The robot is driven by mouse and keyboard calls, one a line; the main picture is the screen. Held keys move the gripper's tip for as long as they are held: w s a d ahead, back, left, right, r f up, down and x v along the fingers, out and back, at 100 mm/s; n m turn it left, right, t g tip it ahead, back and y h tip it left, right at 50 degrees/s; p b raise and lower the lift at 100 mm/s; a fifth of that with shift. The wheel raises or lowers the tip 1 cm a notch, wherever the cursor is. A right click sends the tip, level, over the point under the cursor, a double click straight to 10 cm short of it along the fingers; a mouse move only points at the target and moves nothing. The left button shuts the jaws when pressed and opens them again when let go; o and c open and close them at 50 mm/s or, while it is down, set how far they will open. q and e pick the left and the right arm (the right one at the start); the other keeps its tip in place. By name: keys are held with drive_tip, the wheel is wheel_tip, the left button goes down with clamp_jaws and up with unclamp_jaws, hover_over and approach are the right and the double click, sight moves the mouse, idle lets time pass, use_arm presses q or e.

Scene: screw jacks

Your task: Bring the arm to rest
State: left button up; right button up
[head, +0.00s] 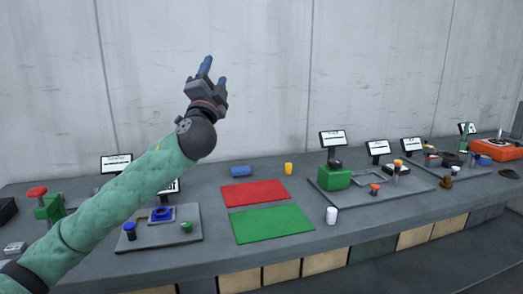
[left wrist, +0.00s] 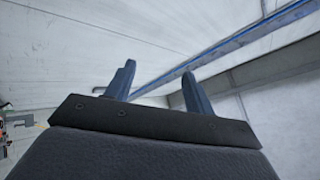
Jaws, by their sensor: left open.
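My left arm, in a green sleeve, comes in from the left in the head view and is raised above the bench. Its gripper (head: 213,72) points up in front of the pale wall, well above the bench top and touching nothing. The two blue fingers are apart with nothing between them. In the left wrist view the open gripper (left wrist: 157,88) shows against the wall and ceiling. My right gripper is in neither view.
The grey bench (head: 330,235) holds a red mat (head: 254,192), a green mat (head: 272,223), a blue cylinder (head: 241,171), a yellow cup (head: 288,168) and a white cup (head: 331,215). Jack stations stand left and right, including a green jack (head: 335,179). The air around the gripper is free.

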use_arm(q)
drive_tip(key=s+a+f+n+g+y+p, duration=0.1)
drive_tip(key=s+f+n+g, duration=0.3)
drive_tip(key=f, duration=0.9)
drive_tip(key=s+f+n+g+y+p, duration=0.1)
drive_tip(key=s+f+n+g, duration=0.3)
drive_tip(key=f, duration=0.9)
drive_tip(key=s+a+f+n+g+p, duration=0.15)
drive_tip(key=s+f+g, duration=0.4)
drive_tip(key=f, duration=0.75)
drive_tip(key=s+f+n+g+p, duration=0.2)
drive_tip(key=s+f+g, duration=0.7)
drive_tip(key=s+f, duration=2.2)
drive_tip(key=s+n, duration=0.1)
drive_tip(key=s, duration=0.3)
drive_tip(key=shift+d+n+h, duration=0.15)
drive_tip(key=shift+n+h, duration=0.2)
drive_tip(key=shift+h, duration=0.05)
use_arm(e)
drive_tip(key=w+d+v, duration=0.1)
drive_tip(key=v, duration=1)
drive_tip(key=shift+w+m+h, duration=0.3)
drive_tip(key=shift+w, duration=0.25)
use_arm(q)
drive_tip(key=shift+g, duration=0.25)
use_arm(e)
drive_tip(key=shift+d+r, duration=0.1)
